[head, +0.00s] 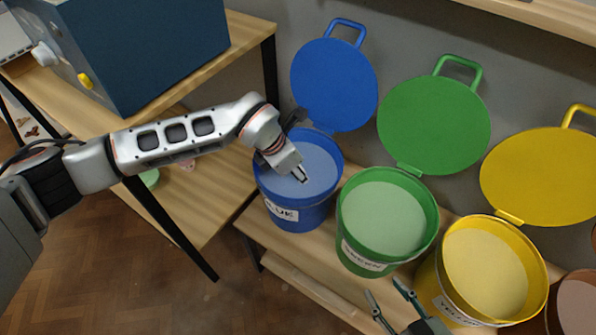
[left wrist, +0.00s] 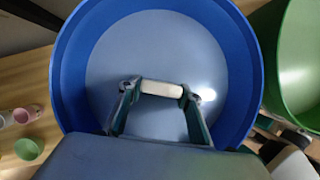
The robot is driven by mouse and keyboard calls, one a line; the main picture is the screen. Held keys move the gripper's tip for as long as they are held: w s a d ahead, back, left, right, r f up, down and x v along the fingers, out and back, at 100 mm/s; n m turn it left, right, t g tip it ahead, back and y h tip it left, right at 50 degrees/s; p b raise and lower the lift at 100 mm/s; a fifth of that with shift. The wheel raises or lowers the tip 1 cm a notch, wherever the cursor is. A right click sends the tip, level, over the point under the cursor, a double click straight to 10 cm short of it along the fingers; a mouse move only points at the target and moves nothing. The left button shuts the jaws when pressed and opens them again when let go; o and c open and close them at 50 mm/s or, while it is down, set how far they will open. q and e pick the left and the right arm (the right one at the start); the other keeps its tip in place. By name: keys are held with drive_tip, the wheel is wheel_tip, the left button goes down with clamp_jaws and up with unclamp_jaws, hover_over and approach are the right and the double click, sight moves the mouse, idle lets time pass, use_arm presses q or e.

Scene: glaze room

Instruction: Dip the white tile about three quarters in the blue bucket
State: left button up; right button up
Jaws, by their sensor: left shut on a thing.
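The blue bucket (head: 297,212) stands open on the bench and holds pale blue glaze (head: 318,165); its rim also surrounds the left wrist view (left wrist: 247,75). My left gripper (head: 299,174) reaches down inside the bucket's opening, close over the glaze. In the left wrist view its fingers (left wrist: 160,92) are shut on the white tile (left wrist: 162,88), which shows only as a pale upper edge between the fingertips. How deep the tile sits in the glaze is hidden. My right gripper (head: 384,288) is open and empty, low in front of the green and yellow buckets.
A green bucket (head: 352,250), a yellow bucket (head: 437,300) and a partly seen brown bucket (head: 556,312) stand in a row to the right. The blue (head: 335,85), green (head: 433,125) and yellow (head: 540,175) lids stand raised behind. A dark blue box (head: 150,50) occupies the left table.

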sight(391, 260)
use_arm(q)
drive_tip(key=shift+r, duration=0.3)
wheel_tip(391, 260, up, 2)
drive_tip(key=shift+w+r+p, duration=0.1)
drive_tip(key=shift+r+p, duration=0.15)
drive_tip(key=shift+p, duration=0.5)
use_arm(e)
drive_tip(key=w+r, duration=0.2)
drive_tip(key=r, duration=0.1)
drive_tip(key=shift+r+t, duration=0.1)
drive_tip(key=shift+t, duration=0.2)
use_arm(q)
wheel_tip(391, 260, up, 4)
drive_tip(key=shift+r+p, duration=0.25)
drive_tip(key=shift+p, duration=0.95)
use_arm(e)
drive_tip(key=shift+t, duration=0.5)
drive_tip(key=r, duration=0.1)
drive_tip(key=w+r, duration=0.1)
drive_tip(key=r, duration=0.1)
drive_tip(key=w+r, duration=0.1)
drive_tip(key=r, duration=0.1)
use_arm(q)
drive_tip(key=shift+r, duration=0.5)
use_arm(e)
drive_tip(key=shift+w+r, duration=0.25)
drive_tip(key=shift+r, duration=0.25)
